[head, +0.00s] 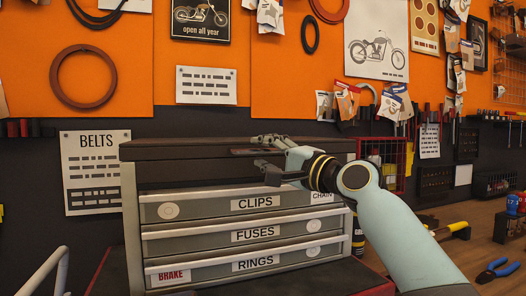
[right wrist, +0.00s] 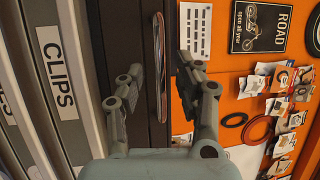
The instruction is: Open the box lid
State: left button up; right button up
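The box (head: 240,205) is a grey and dark chest with drawers labelled CLIPS, FUSES and RINGS. Its dark brown lid (head: 180,149) lies flat and closed on top. A thin reddish handle (head: 245,152) sticks out at the lid's front; it also shows edge-on in the right wrist view (right wrist: 160,65). My right gripper (head: 262,154) is in front of the lid, with one finger above the handle and one below it. In the right wrist view, the open fingers (right wrist: 158,85) stand either side of the handle, with gaps visible. My left gripper is not in view.
The chest stands on a dark top with red edges (head: 370,289). A wooden bench with blue-handled pliers (head: 497,271) is at right. A pale tube (head: 45,272) rises at lower left.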

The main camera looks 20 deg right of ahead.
jog(key=shift+w+a, duration=0.2)
jog(key=shift+w, duration=0.2)
jog(key=shift+c, duration=0.3)
grip_shut()
